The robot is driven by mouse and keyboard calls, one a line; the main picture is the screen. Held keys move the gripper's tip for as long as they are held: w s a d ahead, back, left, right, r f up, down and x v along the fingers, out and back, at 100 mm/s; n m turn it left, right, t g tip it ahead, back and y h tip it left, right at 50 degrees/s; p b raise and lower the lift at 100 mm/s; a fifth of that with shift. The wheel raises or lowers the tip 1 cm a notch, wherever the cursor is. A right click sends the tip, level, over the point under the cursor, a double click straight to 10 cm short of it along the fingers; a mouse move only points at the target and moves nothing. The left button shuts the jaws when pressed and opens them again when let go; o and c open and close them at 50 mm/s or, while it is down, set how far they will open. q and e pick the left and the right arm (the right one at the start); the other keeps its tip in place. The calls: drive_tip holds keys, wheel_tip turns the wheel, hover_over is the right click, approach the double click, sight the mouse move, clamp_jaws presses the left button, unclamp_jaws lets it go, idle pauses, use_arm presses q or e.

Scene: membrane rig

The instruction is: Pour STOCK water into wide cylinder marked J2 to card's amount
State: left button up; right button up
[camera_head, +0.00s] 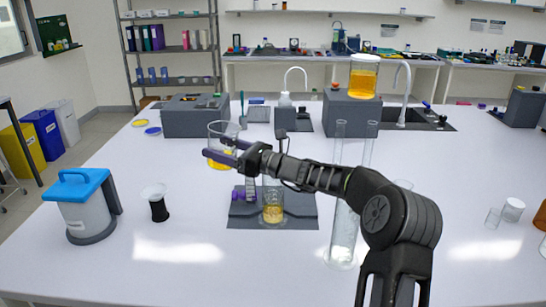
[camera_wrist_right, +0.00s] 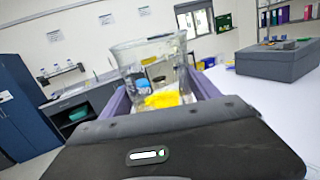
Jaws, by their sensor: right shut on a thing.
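My right gripper (camera_head: 222,157) is shut on a clear glass beaker (camera_head: 221,133) with a little yellow liquid, held above the bench. In the right wrist view the beaker (camera_wrist_right: 155,62) stands between the fingers, its yellow liquid (camera_wrist_right: 162,100) low; a blue and dark patch shows on or through the glass. Below and right of the gripper, a glass vessel with amber liquid (camera_head: 273,213) stands on a dark mat (camera_head: 300,220), apart from the beaker. Tall clear glassware (camera_head: 343,240) stands right of the mat, partly hidden by my arm. I cannot read STOCK, J2 or any card. My left gripper is not in view.
A blue-lidded jug (camera_head: 82,208) and a small black-based funnel-like item (camera_head: 157,203) stand at left. Grey boxes (camera_head: 195,118) line the back; one carries a jar of orange liquid (camera_head: 363,78). Small clear vessels (camera_head: 493,218) stand at right. The front left bench is clear.

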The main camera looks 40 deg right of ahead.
drive_tip(key=shift+w+a+f+n+g+h+p, duration=0.15)
drive_tip(key=shift+f+n+g+p, duration=0.1)
drive_tip(key=shift+f, duration=0.2)
drive_tip(key=shift+s+a+f+n+g+h+p, duration=0.15)
drive_tip(key=shift+f+n+g, duration=0.1)
drive_tip(key=shift+f, duration=0.2)
drive_tip(key=shift+w, duration=0.1)
